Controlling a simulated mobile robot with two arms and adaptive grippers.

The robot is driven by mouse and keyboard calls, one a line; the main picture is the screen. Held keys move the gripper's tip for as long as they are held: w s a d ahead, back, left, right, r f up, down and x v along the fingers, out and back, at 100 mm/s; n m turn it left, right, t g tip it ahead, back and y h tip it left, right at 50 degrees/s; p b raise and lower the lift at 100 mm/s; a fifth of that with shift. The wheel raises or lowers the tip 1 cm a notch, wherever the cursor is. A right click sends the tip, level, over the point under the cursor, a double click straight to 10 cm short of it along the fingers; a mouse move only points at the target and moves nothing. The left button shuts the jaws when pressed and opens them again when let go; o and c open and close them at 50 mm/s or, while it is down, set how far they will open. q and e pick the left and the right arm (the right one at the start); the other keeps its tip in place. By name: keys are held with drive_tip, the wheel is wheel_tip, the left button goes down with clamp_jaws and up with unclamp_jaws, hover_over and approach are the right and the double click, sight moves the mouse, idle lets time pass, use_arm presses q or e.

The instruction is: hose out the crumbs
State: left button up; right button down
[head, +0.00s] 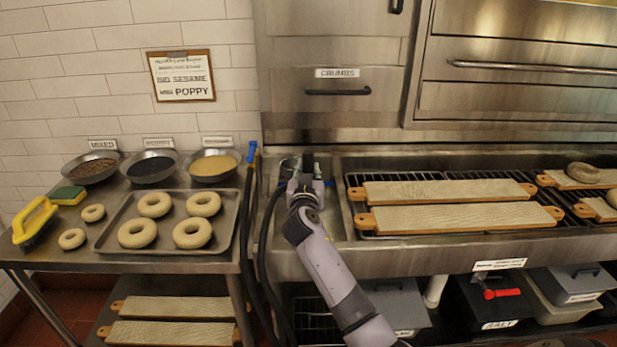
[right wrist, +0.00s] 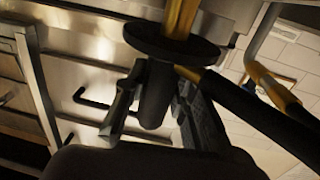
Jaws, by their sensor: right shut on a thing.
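My right gripper (head: 308,172) is over the narrow sink bay left of the grill. In the right wrist view its fingers (right wrist: 155,105) are shut around the dark grip of what looks like the hose nozzle (right wrist: 158,84), with a black disc and a brass stem above it. A black hose (right wrist: 255,110) with brass fittings runs close beside it. In the head view the black hose (head: 263,235) hangs down left of the gripper. The crumbs door (head: 338,107), labelled and with a black handle, appears closed behind. Crumbs are too small to make out. My left gripper is out of view.
A steel table at left holds a tray (head: 190,246) of bagels, seed bowls (head: 152,167), a yellow brush (head: 33,220) and a sponge (head: 68,196). Long boards (head: 450,219) lie on the grill to the right. Bins (head: 495,303) stand below.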

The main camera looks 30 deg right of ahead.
drive_tip(key=shift+w+f, duration=0.15)
drive_tip(key=shift+s+a+r+p, duration=0.25)
drive_tip(key=shift+s+p, duration=0.1)
drive_tip(key=shift+s, duration=0.15)
drive_tip(key=shift+s+a+f, duration=0.1)
drive_tip(key=shift+s+a, duration=0.05)
drive_tip(key=shift+s, duration=0.05)
drive_tip(key=shift+s+a+p, duration=0.15)
drive_tip(key=shift+s+p, duration=0.2)
drive_tip(key=shift+p, duration=0.05)
drive_tip(key=shift+d+p+v, duration=0.25)
drive_tip(key=shift+p+v, duration=1.55)
drive_tip(key=shift+v, duration=1.95)
drive_tip(key=shift+a+b+x, duration=0.2)
drive_tip(key=shift+b+x, duration=2.25)
drive_tip(key=shift+x, duration=2.1)
drive_tip(key=shift+w, duration=0.25)
